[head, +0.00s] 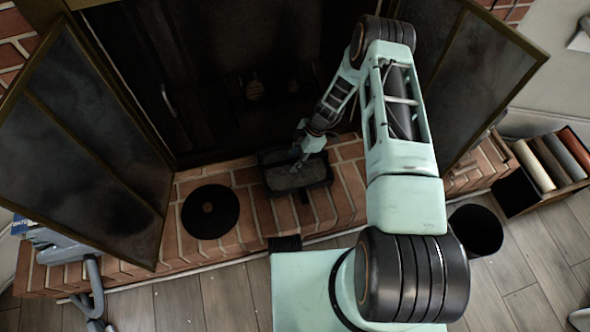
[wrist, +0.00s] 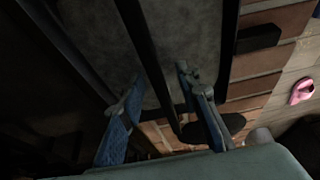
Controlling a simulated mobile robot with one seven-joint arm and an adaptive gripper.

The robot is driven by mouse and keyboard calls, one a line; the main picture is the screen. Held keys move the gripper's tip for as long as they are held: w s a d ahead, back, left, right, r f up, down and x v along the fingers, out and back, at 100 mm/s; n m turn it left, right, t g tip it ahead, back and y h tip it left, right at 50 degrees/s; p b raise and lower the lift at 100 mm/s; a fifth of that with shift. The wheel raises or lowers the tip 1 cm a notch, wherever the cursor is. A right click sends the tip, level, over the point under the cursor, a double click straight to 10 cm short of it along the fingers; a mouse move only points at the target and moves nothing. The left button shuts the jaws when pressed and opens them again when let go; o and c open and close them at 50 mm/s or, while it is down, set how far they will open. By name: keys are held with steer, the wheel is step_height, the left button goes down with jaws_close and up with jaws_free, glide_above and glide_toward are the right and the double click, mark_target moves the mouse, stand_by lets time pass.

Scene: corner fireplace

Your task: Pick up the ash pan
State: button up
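The ash pan (head: 302,190) is a dark rectangular tray of grey ash on the brick hearth, in front of the open fireplace. In the wrist view its dark rim (wrist: 229,45) and grey ash fill the upper middle. My gripper (head: 297,166) reaches down over the pan from above. In the wrist view my gripper (wrist: 159,80) has its two blue fingers spread, with a dark bar of the pan passing between them. The fingers look apart from the bar, though contact is hard to judge. The pan's far side is in shadow.
Open glass doors stand left (head: 85,130) and right (head: 465,80) of the hearth. A black disc (head: 210,211) lies left of the pan. A black bucket (head: 475,230) and a box of rolls (head: 540,175) stand right. A pink item (wrist: 302,91) lies on the floor.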

steer(key=shift+c, duration=0.2)
jaws_close()
steer(key=shift+r, duration=0.1)
steer(key=shift+r, duration=0.1)
